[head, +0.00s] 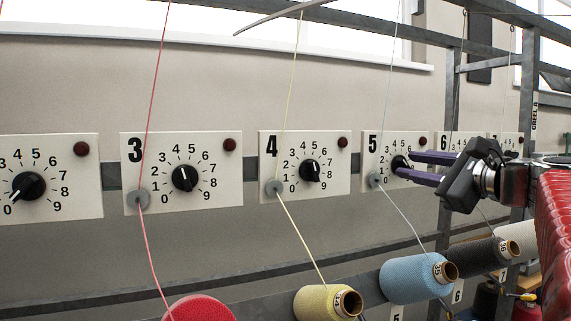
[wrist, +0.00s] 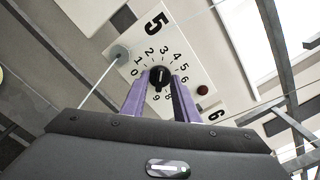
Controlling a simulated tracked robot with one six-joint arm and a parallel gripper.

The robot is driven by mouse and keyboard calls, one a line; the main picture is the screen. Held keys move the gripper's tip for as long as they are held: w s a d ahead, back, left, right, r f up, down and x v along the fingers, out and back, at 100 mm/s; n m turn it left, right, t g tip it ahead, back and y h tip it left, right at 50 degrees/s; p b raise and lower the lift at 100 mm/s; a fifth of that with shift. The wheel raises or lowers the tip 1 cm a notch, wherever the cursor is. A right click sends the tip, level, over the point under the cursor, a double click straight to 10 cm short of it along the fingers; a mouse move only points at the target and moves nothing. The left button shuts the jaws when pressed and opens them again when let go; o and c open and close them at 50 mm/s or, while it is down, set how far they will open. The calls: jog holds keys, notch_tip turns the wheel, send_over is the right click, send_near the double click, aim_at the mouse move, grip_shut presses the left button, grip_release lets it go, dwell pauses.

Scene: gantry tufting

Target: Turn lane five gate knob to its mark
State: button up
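The lane five panel (head: 375,146) is a white plate with a number dial, a dark red button and a grey eyelet. Its black round gate knob (head: 400,163) is partly covered by my fingers in the head view. The knob also shows in the wrist view (wrist: 160,77), with the dial numbers around it. My gripper (head: 404,164) has two purple fingers, one on each side of the knob, in the wrist view too (wrist: 160,83). Whether the fingers touch the knob cannot be made out. No separate target mark is clear, and the pointer's exact reading is too small to tell.
Lane four's panel (head: 327,187) is to the left, and lane six's panel (head: 446,139) is close on the right, behind my gripper. A thread runs from the lane five eyelet (head: 375,180) down to a blue cone (head: 408,279). A steel post (head: 449,110) stands near my gripper.

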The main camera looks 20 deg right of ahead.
jog(key=shift+w, duration=0.45)
jog(key=shift+c, duration=0.7)
grip_shut()
